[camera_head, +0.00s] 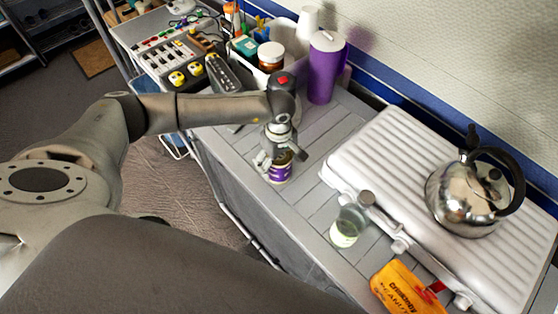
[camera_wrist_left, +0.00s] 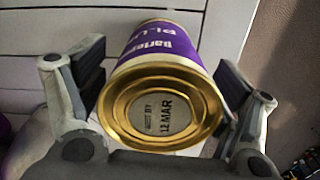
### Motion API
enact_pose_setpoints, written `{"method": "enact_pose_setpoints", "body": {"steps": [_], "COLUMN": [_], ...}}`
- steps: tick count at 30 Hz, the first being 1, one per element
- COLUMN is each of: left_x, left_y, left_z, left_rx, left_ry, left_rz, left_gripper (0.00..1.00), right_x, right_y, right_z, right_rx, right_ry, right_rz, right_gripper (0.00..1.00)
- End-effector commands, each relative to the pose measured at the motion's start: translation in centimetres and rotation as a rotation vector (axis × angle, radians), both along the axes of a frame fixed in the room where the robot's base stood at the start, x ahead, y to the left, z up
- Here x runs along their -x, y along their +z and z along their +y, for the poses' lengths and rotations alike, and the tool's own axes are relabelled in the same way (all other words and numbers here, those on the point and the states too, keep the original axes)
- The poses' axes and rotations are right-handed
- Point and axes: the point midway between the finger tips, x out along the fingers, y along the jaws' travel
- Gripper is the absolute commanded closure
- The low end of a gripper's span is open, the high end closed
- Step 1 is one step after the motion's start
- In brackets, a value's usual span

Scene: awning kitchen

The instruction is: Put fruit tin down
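The fruit tin (camera_head: 280,173) is a small can with a purple label and gold rims. It appears upright on the slatted counter (camera_head: 312,190), near its front edge. My left gripper (camera_head: 276,160) is over it from above, with fingers on both sides. In the left wrist view the tin (camera_wrist_left: 163,108) lies between the finger pads, its gold end with a printed date facing the camera. Narrow gaps show between the pads and the tin, so the left gripper (camera_wrist_left: 162,85) looks open around it. My right gripper is not in view.
A glass jar (camera_head: 348,225) and an orange packet (camera_head: 405,290) lie to the right along the front. A ridged white case (camera_head: 385,150) bears a steel kettle (camera_head: 465,195). A purple tumbler (camera_head: 325,70) and a filled caddy stand behind. Slats around the tin are clear.

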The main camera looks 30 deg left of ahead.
Motion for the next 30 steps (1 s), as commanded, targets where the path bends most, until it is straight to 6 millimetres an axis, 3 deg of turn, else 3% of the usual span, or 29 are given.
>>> {"method": "enact_pose_setpoints", "body": {"steps": [11,24,30], "left_x": [-0.1,-0.1,0.0], "left_y": [0.8,9.7,11.9], "left_z": [0.0,0.0,0.0], "left_rx": [0.001,0.0,0.0], "left_ry": [0.0,-0.002,0.0], "left_rz": [-0.003,-0.004,-0.001], "left_gripper": [0.14,0.14,0.14], "right_x": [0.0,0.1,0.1], "right_y": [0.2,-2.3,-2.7], "right_z": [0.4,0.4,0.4], "right_rx": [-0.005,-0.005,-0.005], "right_ry": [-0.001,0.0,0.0], "right_rz": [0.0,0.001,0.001], "right_gripper": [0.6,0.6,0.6]}}
